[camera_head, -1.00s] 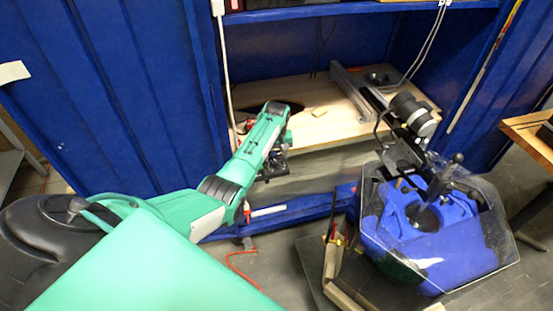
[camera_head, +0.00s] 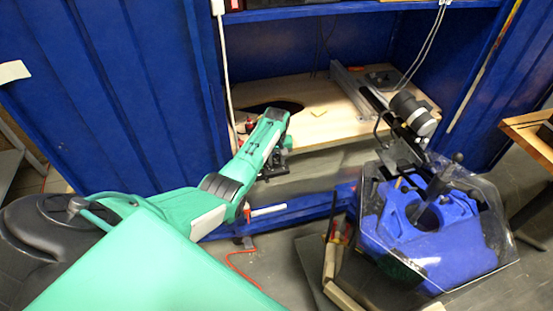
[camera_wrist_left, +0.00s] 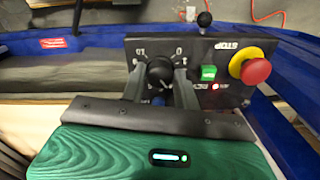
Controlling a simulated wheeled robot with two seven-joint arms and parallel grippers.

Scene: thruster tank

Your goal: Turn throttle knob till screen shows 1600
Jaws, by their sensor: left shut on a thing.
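The black throttle knob (camera_wrist_left: 160,72) sits on a dark control panel (camera_wrist_left: 222,52) in the left wrist view, with scale marks around it. My left gripper (camera_wrist_left: 161,90) has one finger on each side of the knob and is shut on it. In the head view my left gripper (camera_head: 274,166) is at the front of the cabinet, and the knob is hidden there. I see no screen with a readable number. My right gripper is in neither view.
A red emergency stop button (camera_wrist_left: 256,71), a green button (camera_wrist_left: 208,72) and a small red light (camera_wrist_left: 215,87) are right of the knob. A wooden board (camera_head: 320,128) lies inside the blue cabinet. A blue machine under a clear cover (camera_head: 430,235) stands at the right.

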